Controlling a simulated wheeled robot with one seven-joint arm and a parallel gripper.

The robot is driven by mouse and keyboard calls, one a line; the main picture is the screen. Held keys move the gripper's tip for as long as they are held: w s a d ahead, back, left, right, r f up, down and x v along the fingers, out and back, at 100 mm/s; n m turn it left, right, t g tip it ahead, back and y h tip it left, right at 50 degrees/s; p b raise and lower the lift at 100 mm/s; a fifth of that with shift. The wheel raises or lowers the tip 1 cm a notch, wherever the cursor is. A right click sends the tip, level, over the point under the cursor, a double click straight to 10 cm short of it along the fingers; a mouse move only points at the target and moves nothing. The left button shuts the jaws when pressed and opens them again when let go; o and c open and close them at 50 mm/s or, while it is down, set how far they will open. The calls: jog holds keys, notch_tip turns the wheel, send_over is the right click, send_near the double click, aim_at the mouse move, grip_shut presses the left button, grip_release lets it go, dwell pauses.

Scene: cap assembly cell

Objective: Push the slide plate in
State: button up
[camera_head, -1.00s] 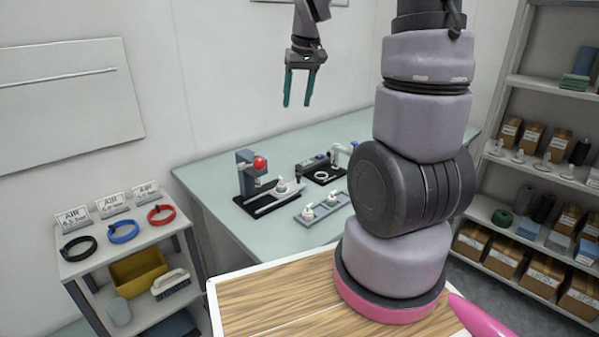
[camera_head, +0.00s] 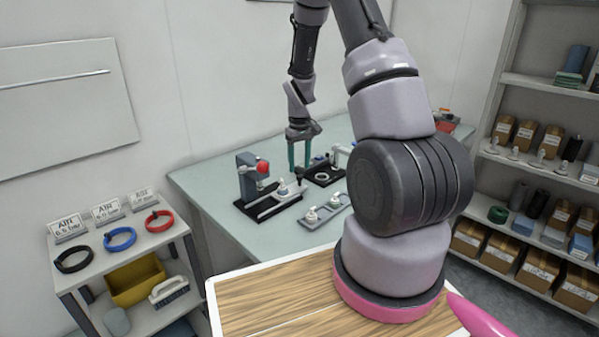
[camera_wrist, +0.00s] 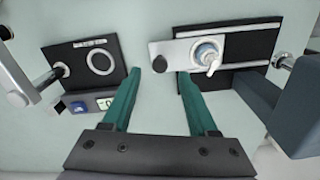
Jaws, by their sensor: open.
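The slide plate (camera_head: 291,191) is a light grey plate on the black base of the press station, and it carries a white fitting with a blue ring. In the wrist view the plate (camera_wrist: 255,42) lies at the upper right, with a dark round knob (camera_wrist: 160,62) at its left end. My gripper (camera_head: 299,169) is above the table at the knob end of the plate. In the wrist view its green fingers (camera_wrist: 158,72) are apart and empty, and the knob appears between the tips. I cannot tell whether they touch it.
The press column with a red ball (camera_head: 262,167) stands left of the plate. A black fixture with a ring (camera_head: 321,176) and small display stands just right of my gripper. A grey tray with white parts (camera_head: 323,213) lies in front. The table's left part is clear.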

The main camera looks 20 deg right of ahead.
aim_at(299, 176)
jog(key=shift+f, duration=1.7)
grip_shut()
